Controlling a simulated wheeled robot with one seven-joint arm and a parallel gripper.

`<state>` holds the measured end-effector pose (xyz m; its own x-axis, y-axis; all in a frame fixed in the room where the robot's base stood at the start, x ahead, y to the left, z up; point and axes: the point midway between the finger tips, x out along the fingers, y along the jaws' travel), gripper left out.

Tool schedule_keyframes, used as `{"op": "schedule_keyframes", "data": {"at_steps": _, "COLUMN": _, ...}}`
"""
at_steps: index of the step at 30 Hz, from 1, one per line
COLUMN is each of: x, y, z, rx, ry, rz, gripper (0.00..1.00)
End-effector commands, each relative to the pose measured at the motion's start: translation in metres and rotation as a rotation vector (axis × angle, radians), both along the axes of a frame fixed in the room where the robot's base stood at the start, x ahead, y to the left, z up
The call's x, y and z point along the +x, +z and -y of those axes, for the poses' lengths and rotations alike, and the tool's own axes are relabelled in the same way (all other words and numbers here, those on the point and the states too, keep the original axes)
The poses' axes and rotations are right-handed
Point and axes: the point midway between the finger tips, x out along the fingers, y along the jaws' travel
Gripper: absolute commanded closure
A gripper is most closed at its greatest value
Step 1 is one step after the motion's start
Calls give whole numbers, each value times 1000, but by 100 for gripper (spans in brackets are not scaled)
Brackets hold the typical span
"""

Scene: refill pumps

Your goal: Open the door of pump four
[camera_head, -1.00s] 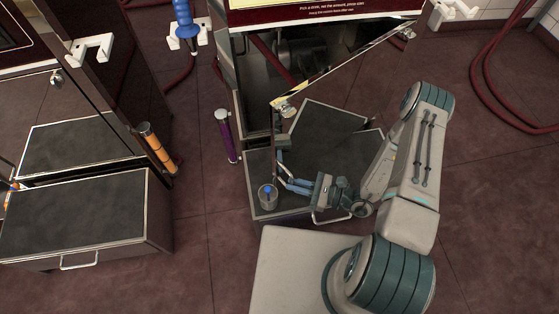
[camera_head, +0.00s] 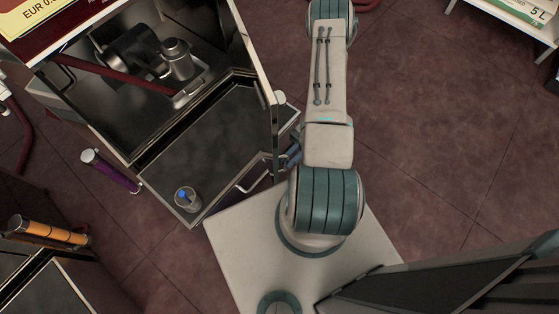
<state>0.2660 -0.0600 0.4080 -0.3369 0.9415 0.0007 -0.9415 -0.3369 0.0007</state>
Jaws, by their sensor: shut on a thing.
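The pump cabinet at the upper left stands open, and its dark interior (camera_head: 125,95) shows. Its door (camera_head: 258,75) is swung out to the right, seen nearly edge-on, with a pale latch piece (camera_head: 280,97) on its outer side. No pump number is readable. My gripper (camera_head: 285,158) is at the door's lower free edge, shut on it. The door and my arm hide most of the fingers.
A grey cup with a blue thing (camera_head: 187,198) stands at the corner of the dark-topped plinth (camera_head: 185,150) below the cabinet. The floor at right (camera_head: 450,130) is clear.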

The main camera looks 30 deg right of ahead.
Motion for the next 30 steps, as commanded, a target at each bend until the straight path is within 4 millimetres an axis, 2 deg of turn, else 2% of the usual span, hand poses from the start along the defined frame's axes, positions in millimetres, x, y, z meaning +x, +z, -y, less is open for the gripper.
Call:
{"op": "schedule_keyframes", "data": {"at_steps": 14, "x": 3, "y": -1, "z": 5, "rx": -3, "ry": -3, "rz": 5, "gripper": 100}}
{"op": "schedule_keyframes", "data": {"at_steps": 15, "x": 3, "y": -1, "z": 5, "rx": -3, "ry": -3, "rz": 6, "gripper": 84}}
{"op": "schedule_keyframes", "data": {"at_steps": 17, "x": 3, "y": -1, "z": 5, "rx": -3, "ry": -2, "rz": 5, "gripper": 68}}
{"op": "schedule_keyframes", "data": {"at_steps": 26, "x": 2, "y": 0, "z": 6, "rx": -1, "ry": -1, "rz": 3, "gripper": 68}}
{"op": "schedule_keyframes", "data": {"at_steps": 30, "x": 6, "y": -1, "z": 16, "rx": -3, "ry": -2, "rz": 4, "gripper": 68}}
